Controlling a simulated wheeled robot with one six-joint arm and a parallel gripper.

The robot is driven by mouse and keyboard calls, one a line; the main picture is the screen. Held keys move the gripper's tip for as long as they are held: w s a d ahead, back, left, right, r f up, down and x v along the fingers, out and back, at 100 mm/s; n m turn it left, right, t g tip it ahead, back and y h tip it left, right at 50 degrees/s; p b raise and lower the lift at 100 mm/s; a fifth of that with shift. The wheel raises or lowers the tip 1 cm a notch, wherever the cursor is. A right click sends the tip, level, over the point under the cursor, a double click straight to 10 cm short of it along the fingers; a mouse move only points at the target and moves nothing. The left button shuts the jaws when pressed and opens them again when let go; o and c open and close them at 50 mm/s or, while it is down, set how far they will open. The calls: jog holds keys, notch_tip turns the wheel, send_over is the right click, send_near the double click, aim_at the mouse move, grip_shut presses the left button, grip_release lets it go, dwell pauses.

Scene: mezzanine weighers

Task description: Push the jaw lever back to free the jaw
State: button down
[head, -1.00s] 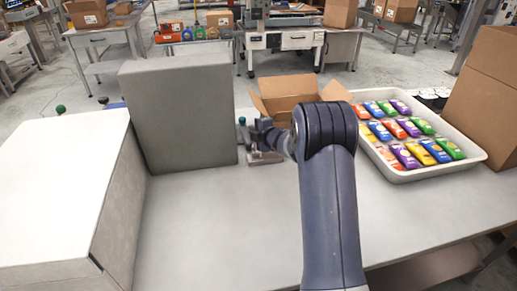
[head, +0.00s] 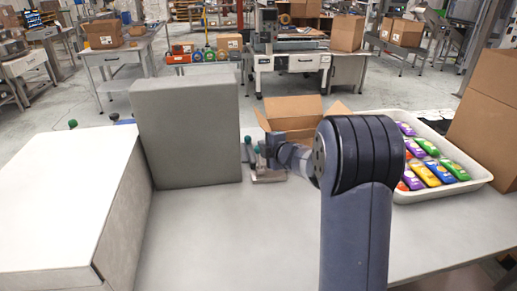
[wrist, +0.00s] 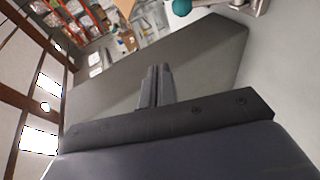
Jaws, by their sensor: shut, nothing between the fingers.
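A small metal fixture (head: 268,176) stands on the table just right of the tall grey block. An upright with a teal knob (head: 248,142) rises at its left side, apparently the jaw lever. My gripper (head: 269,150) is beside it on the right, overlapping the fixture in the head view; contact cannot be told. In the wrist view my fingers (wrist: 157,74) are shut and empty, with the grey block behind them. A teal knob (wrist: 182,6) shows there at the top edge, apart from the fingertips. The jaw itself is not clear.
The tall grey block (head: 188,130) stands close left of the fixture. A white box (head: 65,200) is at the left. An open carton (head: 300,120) is behind my arm, and a white tray (head: 455,188) of colourful packets is right. The front middle table (head: 230,245) is clear.

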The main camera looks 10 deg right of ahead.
jog(key=shift+s+d+r, duration=0.2)
jog(key=shift+s+r, duration=0.15)
jog(key=shift+s, duration=0.15)
jog(key=shift+s+d+r, duration=0.15)
jog(key=shift+s+r, duration=0.2)
jog(key=shift+s, duration=0.1)
